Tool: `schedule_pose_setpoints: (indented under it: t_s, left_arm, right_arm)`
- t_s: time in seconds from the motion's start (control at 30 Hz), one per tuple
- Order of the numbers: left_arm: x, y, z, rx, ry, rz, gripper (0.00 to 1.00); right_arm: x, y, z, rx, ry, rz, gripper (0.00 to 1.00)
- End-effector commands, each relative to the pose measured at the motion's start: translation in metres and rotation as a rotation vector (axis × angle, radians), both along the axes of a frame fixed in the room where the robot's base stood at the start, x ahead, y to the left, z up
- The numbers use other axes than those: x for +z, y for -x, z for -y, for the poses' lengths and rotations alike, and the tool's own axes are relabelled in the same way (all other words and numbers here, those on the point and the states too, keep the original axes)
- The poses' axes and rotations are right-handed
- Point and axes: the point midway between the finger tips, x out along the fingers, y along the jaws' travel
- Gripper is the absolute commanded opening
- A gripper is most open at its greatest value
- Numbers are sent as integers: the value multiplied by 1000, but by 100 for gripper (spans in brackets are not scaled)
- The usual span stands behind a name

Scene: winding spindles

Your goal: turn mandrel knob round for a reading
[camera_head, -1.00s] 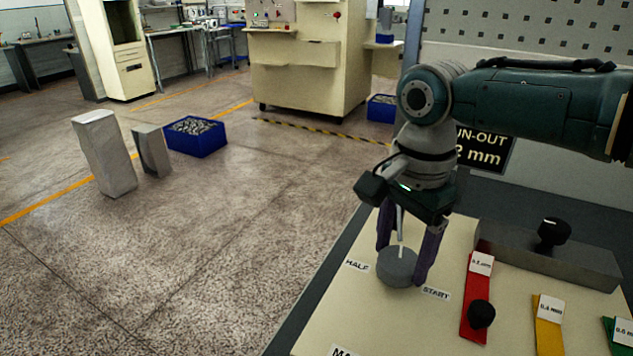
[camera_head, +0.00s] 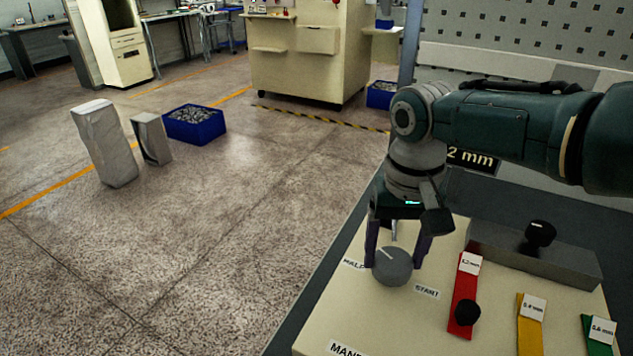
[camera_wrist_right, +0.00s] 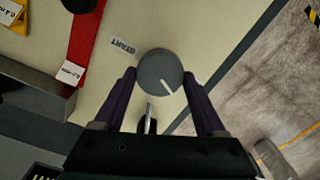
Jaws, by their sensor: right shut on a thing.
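The grey round mandrel knob (camera_head: 393,268) sits on the cream panel (camera_head: 335,305), between the labels HALF (camera_head: 354,264) and START (camera_head: 427,291). My right gripper (camera_head: 396,257) is shut on the knob, one dark purple finger on each side. The knob's white pointer line points up and left in the head view, on the HALF side. The right wrist view shows the knob (camera_wrist_right: 160,72) between the fingers, its line pointing lower right, away from START (camera_wrist_right: 124,46). The RUN-OUT display (camera_head: 472,159) is partly hidden by my arm; only "2 mm" shows. My left gripper is not in view.
Red (camera_head: 463,300), yellow (camera_head: 530,325) and green (camera_head: 599,335) labelled strips lie right of the knob. A black knob (camera_head: 467,312) stands on the red strip, another (camera_head: 540,233) on the grey block (camera_head: 560,262). Open floor lies left of the panel.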

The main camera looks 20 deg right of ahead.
Motion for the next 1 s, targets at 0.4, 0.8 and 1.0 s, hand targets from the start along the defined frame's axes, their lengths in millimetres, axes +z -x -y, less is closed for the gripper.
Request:
schedule_pose_setpoints:
  t_s: [0.4,0.8,1.0]
  left_arm:
    - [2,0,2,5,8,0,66]
    - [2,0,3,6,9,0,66]
    - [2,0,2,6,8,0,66]
  right_arm:
    - [1,0,-2,394,-3,0,17]
    - [1,-1,-2,775,-2,1,17]
    - [1,0,-2,965,-2,2,17]
